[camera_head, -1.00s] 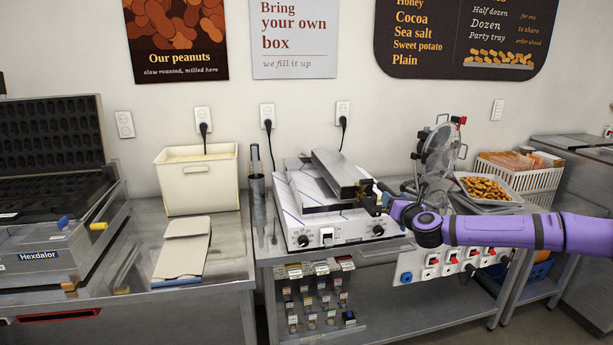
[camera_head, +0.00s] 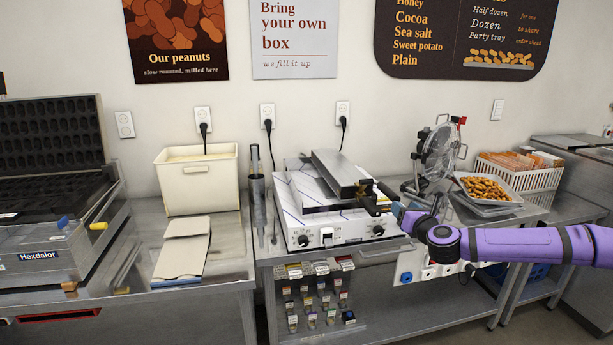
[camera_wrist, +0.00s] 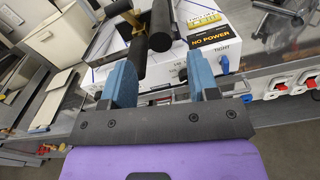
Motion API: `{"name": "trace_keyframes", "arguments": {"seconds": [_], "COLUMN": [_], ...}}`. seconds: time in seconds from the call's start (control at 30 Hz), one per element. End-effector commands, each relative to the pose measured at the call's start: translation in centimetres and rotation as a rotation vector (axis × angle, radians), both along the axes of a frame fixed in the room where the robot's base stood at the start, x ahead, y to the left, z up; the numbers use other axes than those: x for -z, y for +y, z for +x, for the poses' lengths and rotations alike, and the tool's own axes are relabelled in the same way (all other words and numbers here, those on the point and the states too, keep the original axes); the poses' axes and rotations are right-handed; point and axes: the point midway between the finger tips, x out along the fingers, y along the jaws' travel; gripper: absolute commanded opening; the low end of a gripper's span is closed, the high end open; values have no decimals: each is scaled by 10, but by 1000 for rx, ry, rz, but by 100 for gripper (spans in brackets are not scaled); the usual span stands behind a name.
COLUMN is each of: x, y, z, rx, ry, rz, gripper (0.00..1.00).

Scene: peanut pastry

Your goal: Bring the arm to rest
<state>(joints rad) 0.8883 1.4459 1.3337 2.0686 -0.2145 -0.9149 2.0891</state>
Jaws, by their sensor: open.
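My purple arm (camera_head: 520,243) reaches in from the right in the head view, in front of the work table. In the wrist view my gripper (camera_wrist: 161,85) is open, its two blue fingers apart with nothing held between them. Beyond the fingers stands the white machine (camera_wrist: 205,35) with a "NO POWER" label and black cylindrical handles (camera_wrist: 160,28). In the head view the same machine (camera_head: 335,230) stands left of my arm, its metal top plate lying at a slant. The fingers are mostly hidden in the head view.
A switch panel (camera_head: 405,268) hangs at the table front, partly behind the arm. A cream bin (camera_head: 197,180) and an open mould machine (camera_head: 50,220) stand left.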

Motion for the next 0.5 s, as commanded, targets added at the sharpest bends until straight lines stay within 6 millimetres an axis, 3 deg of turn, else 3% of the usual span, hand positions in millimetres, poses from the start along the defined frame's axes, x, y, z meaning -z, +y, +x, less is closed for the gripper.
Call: {"name": "trace_keyframes", "arguments": {"seconds": [0.33,0.5], "x": [0,1], "y": [2,25], "z": [-1,-11], "rx": [-5,-90], "ry": [0,-5], "rz": [-8,-144], "gripper": [55,55]}}
